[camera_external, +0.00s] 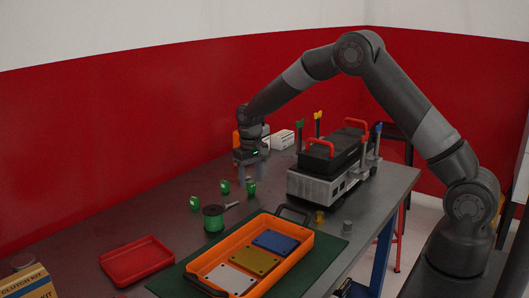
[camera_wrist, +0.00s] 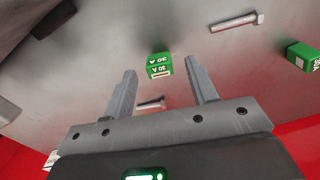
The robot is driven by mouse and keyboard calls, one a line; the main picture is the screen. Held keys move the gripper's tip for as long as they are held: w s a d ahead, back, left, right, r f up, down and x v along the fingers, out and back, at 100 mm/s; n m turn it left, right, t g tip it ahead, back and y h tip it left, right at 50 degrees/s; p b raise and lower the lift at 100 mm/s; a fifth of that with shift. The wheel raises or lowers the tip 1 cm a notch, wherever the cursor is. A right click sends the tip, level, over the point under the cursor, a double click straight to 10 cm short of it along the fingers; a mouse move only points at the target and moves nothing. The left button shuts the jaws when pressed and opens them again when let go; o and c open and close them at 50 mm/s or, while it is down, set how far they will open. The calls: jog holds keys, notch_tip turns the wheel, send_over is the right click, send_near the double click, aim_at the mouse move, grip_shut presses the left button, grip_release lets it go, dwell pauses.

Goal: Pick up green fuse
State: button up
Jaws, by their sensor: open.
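Several small green fuses stand on the grey table: one at the left (camera_external: 195,203), one in the middle (camera_external: 224,186) and one on the right (camera_external: 251,188), close below my gripper (camera_external: 253,175). In the wrist view, a green fuse marked "30 A" (camera_wrist: 159,66) appears between the open fingertips of my gripper (camera_wrist: 161,68), and the fingers do not seem to touch it. A second green fuse (camera_wrist: 302,56) lies at the right edge of that view. My gripper is open, empty and pointing down above the table.
Bolts (camera_wrist: 237,22) lie near the fuse. A grey engine trainer (camera_external: 314,187) with upright posts stands to the right.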

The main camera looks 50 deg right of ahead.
aim_at(251, 188)
notch_tip(251, 188, down, 2)
jog(key=shift+f, duration=0.25)
jog(key=shift+c, duration=0.3)
jog(key=c, duration=1)
